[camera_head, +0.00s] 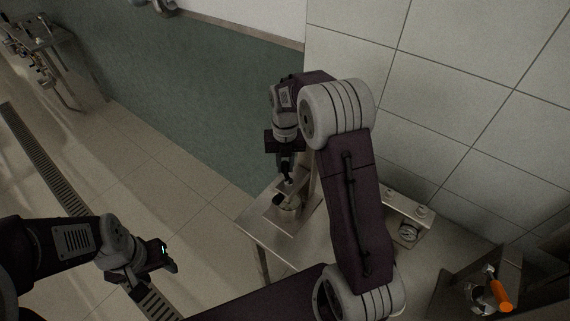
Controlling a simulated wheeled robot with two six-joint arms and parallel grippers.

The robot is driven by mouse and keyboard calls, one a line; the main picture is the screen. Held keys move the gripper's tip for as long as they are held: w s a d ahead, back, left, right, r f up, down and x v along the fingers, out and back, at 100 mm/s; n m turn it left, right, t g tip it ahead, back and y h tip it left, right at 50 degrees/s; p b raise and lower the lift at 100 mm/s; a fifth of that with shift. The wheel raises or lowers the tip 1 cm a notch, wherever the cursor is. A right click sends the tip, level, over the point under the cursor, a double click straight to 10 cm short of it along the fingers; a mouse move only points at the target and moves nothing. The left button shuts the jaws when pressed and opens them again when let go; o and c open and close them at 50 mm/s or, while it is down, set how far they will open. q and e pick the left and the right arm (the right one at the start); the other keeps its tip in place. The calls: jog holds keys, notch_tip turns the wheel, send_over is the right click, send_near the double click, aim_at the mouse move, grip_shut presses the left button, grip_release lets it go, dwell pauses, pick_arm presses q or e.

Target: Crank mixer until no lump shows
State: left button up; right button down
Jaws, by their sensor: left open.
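My right arm reaches across the middle of the view. Its gripper (287,172) points down at a small metal device (284,214) with a black knob (279,200), near the far corner of the metal table. The fingertips are small and dark, and I cannot tell whether they touch or hold anything. Which thing is the mixer is not clear, and no lump can be made out. My left gripper (168,258) is open and empty, over the floor at the lower left, well apart from the table.
The metal table (262,240) stands against a tiled wall (450,90). A fixture with a round dial (408,231) is right of my right arm. A metal unit with an orange handle (501,295) is at the lower right. A floor drain (40,155) runs along the left.

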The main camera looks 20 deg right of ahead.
jog(key=shift+d+m, duration=0.1)
jog(key=shift+m, duration=0.2)
jog(key=shift+s+d+r+m+p, duration=0.1)
jog(key=shift+d+m+p, duration=0.3)
jog(key=shift+m, duration=0.5)
jog(key=m, duration=0.1)
jog(key=d+m+p, duration=0.1)
jog(key=m, duration=0.1)
jog(key=shift+s+m, duration=0.2)
jog(key=shift+m, duration=0.1)
jog(key=m, duration=0.2)
jog(key=s+d+m, duration=0.1)
jog(key=m, duration=0.1)
jog(key=shift+p, duration=0.3)
jog(key=shift+s+d+m, duration=0.15)
jog(key=shift+s+m, duration=0.1)
jog(key=shift+m, duration=0.95)
jog(key=shift+m, duration=0.3)
jog(key=c, duration=1.3)
grip_release()
jog(key=shift+s, duration=0.1)
jog(key=shift+o, duration=0.2)
